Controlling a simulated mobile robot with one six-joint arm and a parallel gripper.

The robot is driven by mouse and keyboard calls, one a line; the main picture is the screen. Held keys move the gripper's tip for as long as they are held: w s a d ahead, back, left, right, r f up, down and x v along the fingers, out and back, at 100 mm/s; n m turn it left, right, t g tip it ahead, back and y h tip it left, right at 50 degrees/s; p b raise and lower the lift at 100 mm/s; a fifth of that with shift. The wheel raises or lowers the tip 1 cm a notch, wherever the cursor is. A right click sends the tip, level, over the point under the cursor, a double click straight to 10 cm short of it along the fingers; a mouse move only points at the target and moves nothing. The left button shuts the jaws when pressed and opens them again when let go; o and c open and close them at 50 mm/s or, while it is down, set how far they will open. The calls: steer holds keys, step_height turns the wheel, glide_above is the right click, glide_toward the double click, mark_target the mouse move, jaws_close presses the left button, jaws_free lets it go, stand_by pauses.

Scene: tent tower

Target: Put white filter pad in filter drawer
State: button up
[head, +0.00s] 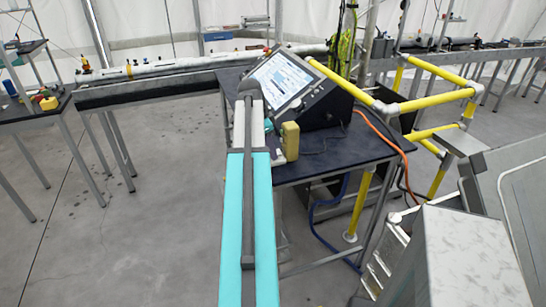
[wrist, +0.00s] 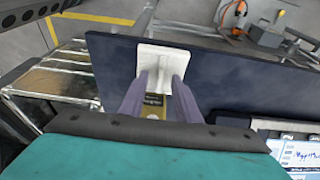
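In the wrist view, a white square pad (wrist: 170,54) with a raised middle part shows against a dark flat surface. My gripper (wrist: 160,80) has two purplish fingers set apart, with their tips overlapping the pad's lower half. The frame does not show whether they touch it. A yellow labelled block (wrist: 154,104) shows in the gap between the fingers. In the head view, a yellow block (head: 290,141) stands by the end of my teal arm on the dark table. My fingertips are hidden there. I cannot pick out a filter drawer in either view.
A tilted screen device (head: 290,85) stands on the dark table (head: 345,150) close to my arm's end. Yellow railings (head: 435,102) and an orange cable (head: 383,135) are to the right. A grey metal cabinet (head: 465,255) is front right.

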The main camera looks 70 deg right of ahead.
jaws_close()
steer(key=shift+r, duration=0.15)
steer(key=shift+r+b, duration=0.6)
steer(key=shift+r, duration=0.85)
steer(key=shift+a+r, duration=0.1)
steer(key=shift+r, duration=0.1)
steer(key=s+a+b, duration=0.1)
steer(key=s+a, duration=0.2)
steer(key=a, duration=0.4)
steer(key=s+a+r+b, duration=0.1)
steer(key=s+a+b, duration=0.1)
steer(key=a, duration=0.5)
steer(key=shift+s+a+r, duration=0.25)
steer(key=shift+s+a, duration=0.1)
steer(key=shift+s, duration=0.1)
